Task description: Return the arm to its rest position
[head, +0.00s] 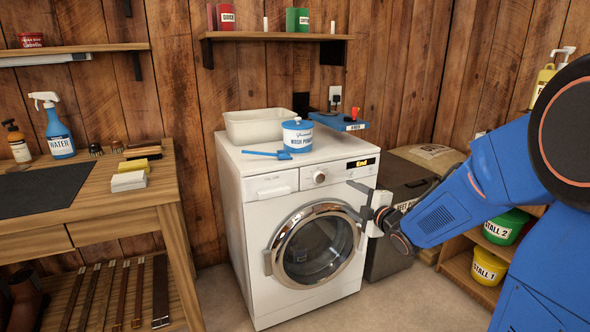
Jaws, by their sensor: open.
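My blue arm (447,205) reaches in from the right side of the head view. My gripper (360,201) is at its end, in front of the right part of the white washing machine (268,205). Its jaws are apart and point left, with nothing seen between them. It overlaps the right edge of the round door (312,246) in the picture; I cannot tell whether it touches the machine. The door looks closed, and the machine's display (361,163) reads "End".
A cream basin (258,127), a wash powder tub (297,136) and a blue scoop (268,154) sit on the machine. A wooden bench (120,195) stands left. A dark bin (392,246) and a low shelf with buckets (489,266) are at right. Floor in front is clear.

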